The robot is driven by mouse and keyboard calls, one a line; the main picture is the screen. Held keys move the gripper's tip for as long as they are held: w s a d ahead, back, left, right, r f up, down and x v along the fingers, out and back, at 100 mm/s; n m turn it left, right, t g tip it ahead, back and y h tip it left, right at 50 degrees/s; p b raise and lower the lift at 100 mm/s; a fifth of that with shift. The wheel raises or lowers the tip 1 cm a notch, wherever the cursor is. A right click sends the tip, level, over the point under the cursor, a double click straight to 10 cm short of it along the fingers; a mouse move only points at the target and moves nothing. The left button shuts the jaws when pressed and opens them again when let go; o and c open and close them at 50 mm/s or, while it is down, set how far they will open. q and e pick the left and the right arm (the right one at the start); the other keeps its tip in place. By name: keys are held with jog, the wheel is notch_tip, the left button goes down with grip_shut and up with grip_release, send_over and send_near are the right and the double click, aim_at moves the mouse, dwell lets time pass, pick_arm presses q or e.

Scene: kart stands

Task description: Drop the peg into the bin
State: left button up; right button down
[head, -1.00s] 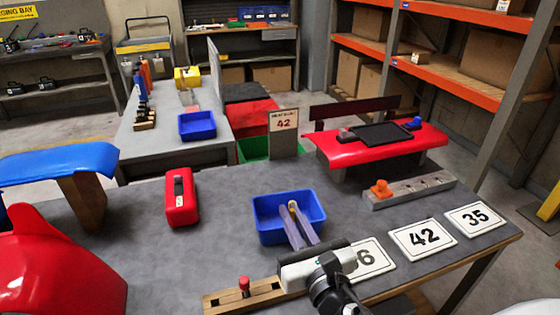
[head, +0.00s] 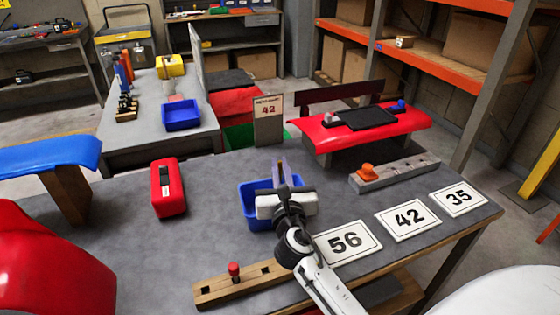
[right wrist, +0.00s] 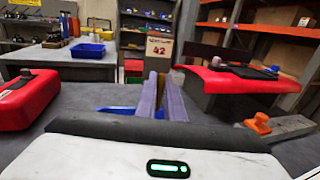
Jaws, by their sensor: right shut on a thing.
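The blue bin (head: 249,213) stands on the grey table, partly hidden under my right gripper; a bit of it also shows in the right wrist view (right wrist: 116,110). My right gripper (head: 279,168) is above the bin, its fingertips reaching over the bin's far side. In the right wrist view its fingers (right wrist: 158,82) are shut on a tan peg (right wrist: 152,80), of which only a small part shows. A red peg (head: 234,269) stands in a wooden block, and an orange peg (head: 367,170) stands in a grey block. My left gripper is not in view.
A red case (head: 168,190) lies left of the bin. Number plates 56 (head: 345,241), 42 (head: 408,218) and 35 (head: 459,197) lie at the right. A sign reading 42 (head: 268,120) stands at the back beside a red bench-like panel (head: 345,140). The table between case and bin is clear.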

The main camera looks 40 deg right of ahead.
jog(key=shift+f, duration=0.45)
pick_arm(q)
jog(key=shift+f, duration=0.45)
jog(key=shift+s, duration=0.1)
pick_arm(e)
jog(key=c, duration=1.8)
grip_release()
pick_arm(q)
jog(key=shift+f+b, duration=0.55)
jog(key=shift+b, duration=0.05)
pick_arm(e)
jog(key=v, duration=1)
jog(key=shift+a, duration=0.15)
jog(key=shift+s, duration=0.15)
